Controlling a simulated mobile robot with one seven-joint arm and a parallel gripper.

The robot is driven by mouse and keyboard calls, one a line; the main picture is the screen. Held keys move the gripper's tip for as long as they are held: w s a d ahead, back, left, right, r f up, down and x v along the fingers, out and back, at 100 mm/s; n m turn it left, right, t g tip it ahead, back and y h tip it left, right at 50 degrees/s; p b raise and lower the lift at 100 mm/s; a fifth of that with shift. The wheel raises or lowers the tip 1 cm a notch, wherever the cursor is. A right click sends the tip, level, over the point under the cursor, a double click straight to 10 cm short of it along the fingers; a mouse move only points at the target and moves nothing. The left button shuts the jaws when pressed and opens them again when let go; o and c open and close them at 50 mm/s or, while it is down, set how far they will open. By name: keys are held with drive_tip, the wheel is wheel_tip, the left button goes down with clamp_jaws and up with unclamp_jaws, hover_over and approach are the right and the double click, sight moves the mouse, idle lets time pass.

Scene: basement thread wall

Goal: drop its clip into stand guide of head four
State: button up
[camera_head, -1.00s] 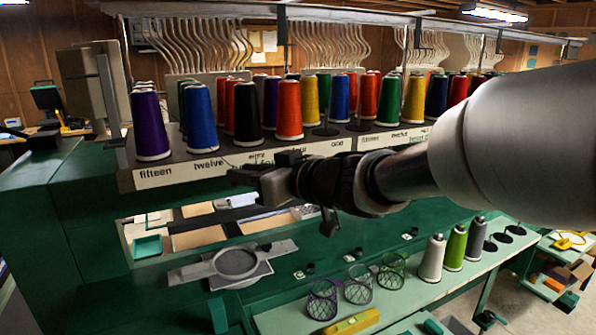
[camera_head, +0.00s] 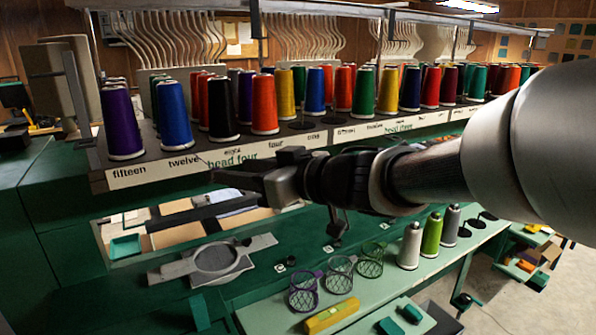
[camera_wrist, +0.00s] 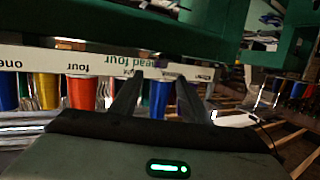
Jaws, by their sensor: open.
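The "head four" label (camera_head: 232,161) is on the white front strip of the thread stand, below purple, blue, black and orange cones. It reads upside down in the wrist view (camera_wrist: 150,61). My gripper (camera_head: 228,186) is just in front of and below this strip, pointing left. In the wrist view, my dark fingers (camera_wrist: 157,82) are apart, with a blue cone (camera_wrist: 160,97) showing beyond the gap. I see no clip between them. Curved white guide tubes (camera_head: 172,42) rise behind the cones; I cannot tell which part is the stand guide.
A hoop frame (camera_head: 215,258) sits below on the green machine. Wire baskets (camera_head: 304,290), a yellow level (camera_head: 332,315) and several cones (camera_head: 410,246) are on the lower shelf. An overhead rail (camera_head: 300,8) and its post (camera_head: 255,20) stand near the cones.

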drive_tip(key=p+v, duration=0.2)
drive_tip(key=v, duration=0.9)
drive_tip(key=w+d+r+m+t+h, duration=0.45)
drive_tip(key=d+t+h, duration=0.2)
drive_tip(key=d, duration=0.35)
drive_tip(key=s+d+f+m+g+h, duration=0.1)
drive_tip(key=d+f+m+g+h, duration=0.15)
drive_tip(key=d+m+h, duration=0.4)
drive_tip(key=s+f+g, duration=0.3)
drive_tip(key=s+f, duration=0.3)
drive_tip(key=s, duration=0.2)
drive_tip(key=s+f+g+p, duration=0.1)
drive_tip(key=s+f+g, duration=0.3)
drive_tip(key=s, duration=0.5)
wheel_tip(320, 180, down, 3)
drive_tip(key=shift+r+g, duration=0.1)
drive_tip(key=shift+g, duration=0.2)
